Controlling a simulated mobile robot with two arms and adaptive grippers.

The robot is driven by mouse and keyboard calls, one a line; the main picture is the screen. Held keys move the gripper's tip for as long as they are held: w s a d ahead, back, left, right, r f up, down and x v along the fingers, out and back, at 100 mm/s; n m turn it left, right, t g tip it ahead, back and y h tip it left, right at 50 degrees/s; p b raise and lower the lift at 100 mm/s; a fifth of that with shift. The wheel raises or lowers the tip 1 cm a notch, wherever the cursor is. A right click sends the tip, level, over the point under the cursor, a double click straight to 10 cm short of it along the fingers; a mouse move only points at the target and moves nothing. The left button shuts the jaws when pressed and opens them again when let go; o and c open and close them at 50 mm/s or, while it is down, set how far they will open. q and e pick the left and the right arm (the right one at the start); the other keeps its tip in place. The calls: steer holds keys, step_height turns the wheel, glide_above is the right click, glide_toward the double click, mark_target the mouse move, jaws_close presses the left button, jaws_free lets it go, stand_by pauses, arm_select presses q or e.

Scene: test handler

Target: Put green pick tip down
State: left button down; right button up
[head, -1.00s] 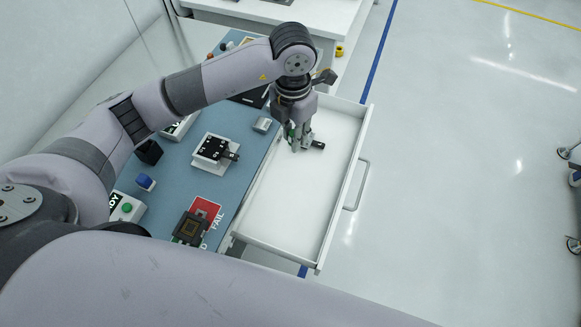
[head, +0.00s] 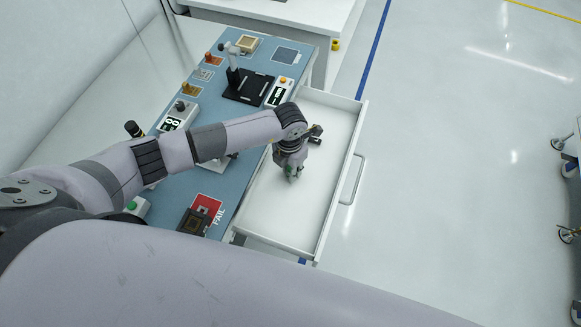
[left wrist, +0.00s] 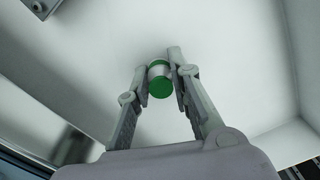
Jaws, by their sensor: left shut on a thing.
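The green pick tip (left wrist: 160,82) shows in the left wrist view as a short cylinder with a green end and a pale silvery band. My left gripper (left wrist: 159,76) is shut on it, one finger on each side. In the head view my left gripper (head: 292,178) points down over the open white drawer (head: 275,215). The tip is too small to make out there. I cannot tell whether the tip touches the drawer floor. My right gripper is not in view.
A small black part (head: 315,140) lies in the drawer beyond my gripper. The blue worktop (head: 222,180) left of the drawer holds a red FAIL card (head: 207,207), a dark socket block (head: 193,222) and a black stand (head: 246,88). The near drawer floor is clear.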

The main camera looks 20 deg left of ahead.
arm_select(q)
steer(key=shift+f, duration=0.1)
steer(key=shift+f, duration=0.15)
steer(key=c, duration=1.4)
jaws_free()
steer(key=shift+c, duration=0.2)
steer(key=shift+r, duration=0.35)
step_height(320, 180, up, 10)
steer(key=shift+w+a+r+b, duration=0.1)
steer(key=shift+r+b, duration=0.1)
steer(key=shift+b, duration=0.7)
steer(key=shift+r, duration=0.65)
